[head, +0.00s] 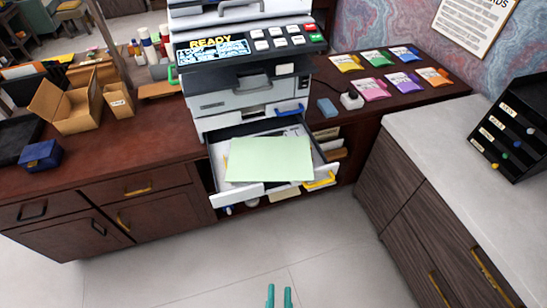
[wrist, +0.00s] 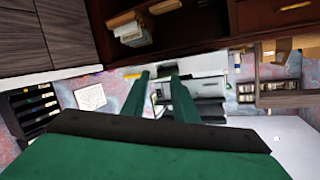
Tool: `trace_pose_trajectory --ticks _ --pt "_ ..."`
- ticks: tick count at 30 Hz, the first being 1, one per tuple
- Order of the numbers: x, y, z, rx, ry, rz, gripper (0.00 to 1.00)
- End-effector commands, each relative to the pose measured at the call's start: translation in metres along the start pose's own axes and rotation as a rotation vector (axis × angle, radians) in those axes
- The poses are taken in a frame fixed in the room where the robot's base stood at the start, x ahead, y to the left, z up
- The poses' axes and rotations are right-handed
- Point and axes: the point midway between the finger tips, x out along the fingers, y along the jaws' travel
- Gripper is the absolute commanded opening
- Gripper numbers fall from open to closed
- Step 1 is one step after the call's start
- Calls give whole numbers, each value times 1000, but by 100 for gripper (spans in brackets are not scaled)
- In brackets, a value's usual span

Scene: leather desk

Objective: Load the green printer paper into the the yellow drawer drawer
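The light green printer paper (head: 268,158) lies flat over the pulled-out drawer (head: 236,190) with the yellow handle (head: 320,180), below the printer (head: 245,88). Its front edge reaches near or over the white drawer front; I cannot tell whether it lies fully inside. Other contents show around its edges. My gripper (head: 279,297) has two teal fingers at the bottom of the head view, well in front of the drawer and apart from the paper. In the wrist view my gripper (wrist: 160,85) shows its fingers apart, with nothing held between them.
A closed tray with a blue handle (head: 290,108) sits above the open drawer. A brown wooden desk (head: 150,150) extends to the left, with cardboard boxes (head: 66,105). A grey-topped cabinet (head: 445,140) with a black organizer (head: 515,130) stands right. The floor (head: 200,260) in front is clear.

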Motion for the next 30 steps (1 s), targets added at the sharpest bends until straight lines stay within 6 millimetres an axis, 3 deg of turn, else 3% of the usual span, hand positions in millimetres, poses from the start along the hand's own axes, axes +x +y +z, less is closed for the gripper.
trace_pose_trajectory --ticks 1,10,18,24,30 --pt "20 2 0 66 9 -3 27" --pt "130 -2 -2 494 -4 -60 27" --pt "228 -24 -41 857 -39 -179 27" --pt "277 -50 -77 1050 -90 -284 27" --pt "297 -61 -95 1136 -121 -332 27"
